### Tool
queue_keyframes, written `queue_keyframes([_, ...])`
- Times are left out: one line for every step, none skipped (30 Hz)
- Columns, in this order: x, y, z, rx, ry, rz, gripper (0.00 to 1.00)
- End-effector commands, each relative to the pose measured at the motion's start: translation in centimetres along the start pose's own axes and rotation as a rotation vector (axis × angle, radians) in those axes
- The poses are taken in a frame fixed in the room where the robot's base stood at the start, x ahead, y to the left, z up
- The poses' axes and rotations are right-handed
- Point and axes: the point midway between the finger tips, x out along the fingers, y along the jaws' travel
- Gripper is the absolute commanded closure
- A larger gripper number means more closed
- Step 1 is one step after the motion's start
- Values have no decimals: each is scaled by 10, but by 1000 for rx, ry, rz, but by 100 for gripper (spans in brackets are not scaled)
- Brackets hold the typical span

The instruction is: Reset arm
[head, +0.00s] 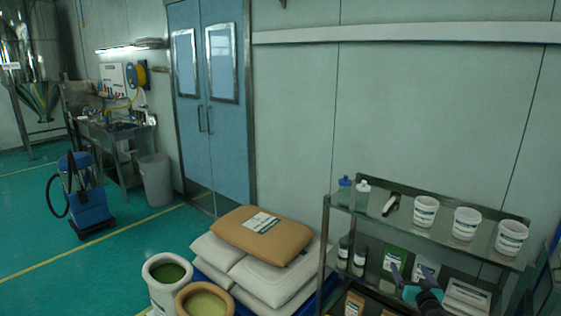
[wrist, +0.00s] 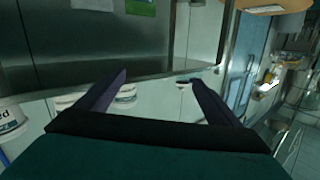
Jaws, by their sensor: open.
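My gripper (head: 407,271) is at the lower right of the head view, in front of the metal shelf rack (head: 440,242). Its two dark fingers point up there, with a teal part below them. In the wrist view my gripper (wrist: 158,80) shows its fingers spread wide apart with nothing held between them. Part of my arm is cut off by the bottom edge of the head view.
White tubs (head: 466,222), a blue-capped bottle (head: 344,190) and a dark handled tool (head: 391,204) stand or lie on the rack's top. Pouches (head: 394,262) sit lower, close to my gripper. Stacked sacks (head: 262,235) lie left of the rack.

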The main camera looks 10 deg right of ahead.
Motion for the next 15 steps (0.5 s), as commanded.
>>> queue_keyframes([4, -23, 14, 12, -14, -23, 13])
queue_keyframes([6, -34, 21, 19, -22, -32, 13])
queue_keyframes([9, -50, 30, 29, -31, -44, 13])
queue_keyframes([10, -60, 37, 37, -39, -51, 13])
queue_keyframes([11, -71, 45, 44, -48, -57, 13])
queue_keyframes([12, -84, 55, 53, -60, -64, 13])
queue_keyframes([13, -95, 62, 60, -69, -70, 13])
queue_keyframes([14, -104, 69, 66, -79, -74, 13])
queue_keyframes([14, -117, 80, 73, -93, -77, 13])
queue_keyframes([14, -127, 87, 79, -104, -81, 13])
queue_keyframes([13, -136, 95, 84, -115, -81, 13])
queue_keyframes([12, -149, 106, 88, -130, -84, 13])
queue_keyframes([11, -157, 114, 92, -143, -84, 13])
queue_keyframes([10, -167, 122, 94, -156, -84, 13])
queue_keyframes([8, -178, 133, 99, -173, -83, 13])
